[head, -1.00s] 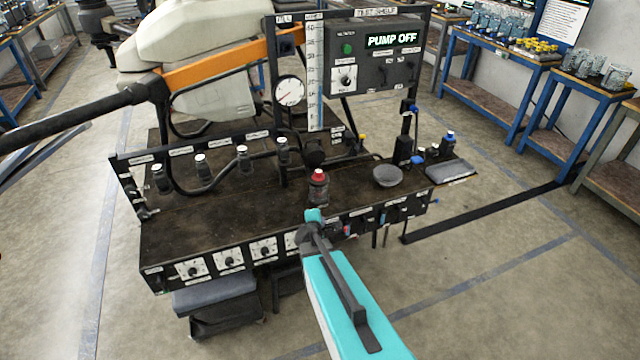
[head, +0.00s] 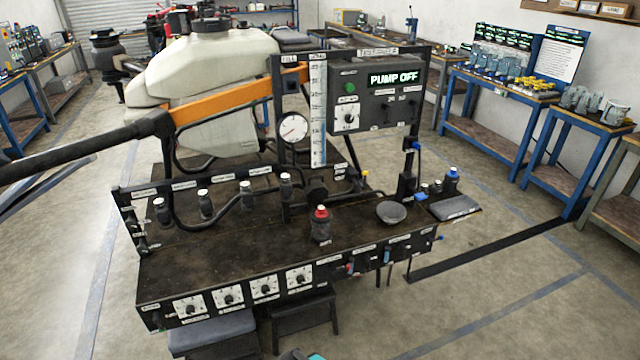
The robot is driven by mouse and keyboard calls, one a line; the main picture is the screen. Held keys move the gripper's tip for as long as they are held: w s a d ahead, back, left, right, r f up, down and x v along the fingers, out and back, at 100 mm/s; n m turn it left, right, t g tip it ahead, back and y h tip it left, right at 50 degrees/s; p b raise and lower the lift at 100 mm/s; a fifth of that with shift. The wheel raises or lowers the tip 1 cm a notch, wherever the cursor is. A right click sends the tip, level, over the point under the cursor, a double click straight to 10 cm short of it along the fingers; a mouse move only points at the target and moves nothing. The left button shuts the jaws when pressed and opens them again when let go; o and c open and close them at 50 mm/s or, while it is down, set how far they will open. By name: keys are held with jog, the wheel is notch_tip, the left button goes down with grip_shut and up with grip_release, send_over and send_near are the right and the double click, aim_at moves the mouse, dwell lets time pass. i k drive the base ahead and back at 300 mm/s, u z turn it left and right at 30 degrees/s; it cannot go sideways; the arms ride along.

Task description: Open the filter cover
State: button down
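A dark, upright cylinder with a red top and a small white tip (head: 321,226) stands on the dark bench (head: 220,262), right of its middle. It looks like the filter housing with its cover, but the labels near it are too small to read. The red top sits on the cylinder. My gripper is not in view. Only a sliver of my arm, dark and teal, shows at the bottom edge, well below the bench front and apart from the cylinder.
A grey bowl (head: 391,212) stands right of the cylinder. Behind are a pressure gauge (head: 293,128), a scale strip and a panel reading PUMP OFF (head: 394,78). Several small capped nozzles line the left rail. Dials (head: 265,287) line the bench front. Open floor lies at the lower right.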

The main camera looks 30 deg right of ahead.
aim_at(315, 191)
jog(key=u, duration=0.55)
jog(key=i, duration=0.45)
jog(key=u, duration=0.35)
